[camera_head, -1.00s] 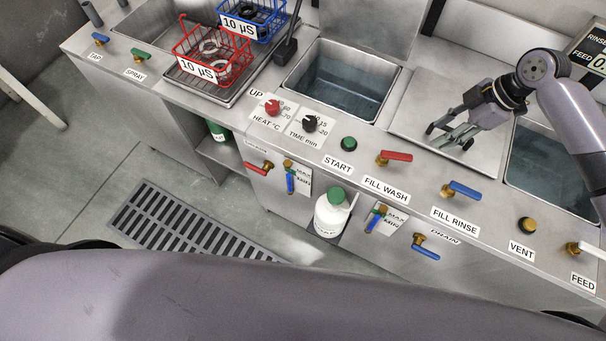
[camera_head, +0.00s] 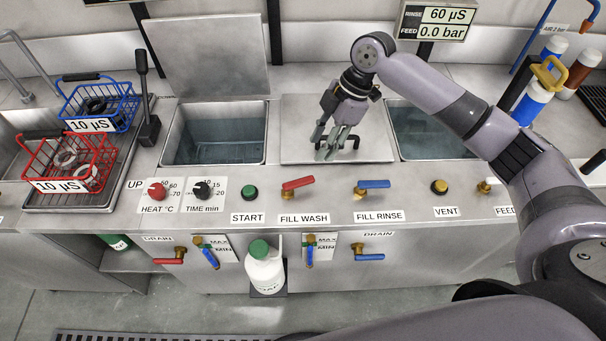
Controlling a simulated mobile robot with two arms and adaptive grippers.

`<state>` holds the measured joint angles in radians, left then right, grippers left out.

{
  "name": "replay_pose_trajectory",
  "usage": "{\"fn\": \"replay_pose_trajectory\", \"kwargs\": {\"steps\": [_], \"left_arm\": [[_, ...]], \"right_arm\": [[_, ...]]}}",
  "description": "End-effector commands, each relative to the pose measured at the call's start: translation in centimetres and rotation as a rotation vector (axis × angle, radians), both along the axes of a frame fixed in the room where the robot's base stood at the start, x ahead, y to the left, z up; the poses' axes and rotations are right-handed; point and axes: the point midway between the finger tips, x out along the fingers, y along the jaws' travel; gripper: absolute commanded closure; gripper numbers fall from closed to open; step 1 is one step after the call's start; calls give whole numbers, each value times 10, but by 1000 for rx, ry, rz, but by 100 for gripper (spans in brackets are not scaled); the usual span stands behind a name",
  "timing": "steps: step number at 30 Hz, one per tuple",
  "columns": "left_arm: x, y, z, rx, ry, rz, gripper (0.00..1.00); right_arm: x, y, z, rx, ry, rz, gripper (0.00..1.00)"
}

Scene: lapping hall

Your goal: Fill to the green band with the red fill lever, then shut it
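The red fill lever (camera_head: 298,183), labelled FILL WASH, sits on the front ledge and points to the right. The wash tank (camera_head: 266,150) behind it holds bluish water. I cannot make out a green band or a level in either gauge. My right gripper (camera_head: 324,148) is above the flat metal plate (camera_head: 292,138) behind the lever. Its fingers look apart and empty, not touching the lever. My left gripper is not in view.
A blue FILL RINSE lever (camera_head: 373,184) is right of the red one. The green START button (camera_head: 250,193) is left. Red and blue baskets (camera_head: 100,105) stand at left. A white bottle (camera_head: 264,268) stands below.

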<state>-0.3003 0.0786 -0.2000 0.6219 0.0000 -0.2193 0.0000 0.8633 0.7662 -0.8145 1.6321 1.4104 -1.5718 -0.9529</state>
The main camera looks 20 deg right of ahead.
Motion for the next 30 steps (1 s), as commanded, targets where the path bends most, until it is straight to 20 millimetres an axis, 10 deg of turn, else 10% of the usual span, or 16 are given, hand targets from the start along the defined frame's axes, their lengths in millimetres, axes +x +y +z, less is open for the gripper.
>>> {"fn": "replay_pose_trajectory", "kwargs": {"steps": [15,30], "left_arm": [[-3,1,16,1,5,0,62],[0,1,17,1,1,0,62]], "right_arm": [[-2,39,-95,0,1,-1,62],[-2,45,-111,-1,-1,0,62]]}}
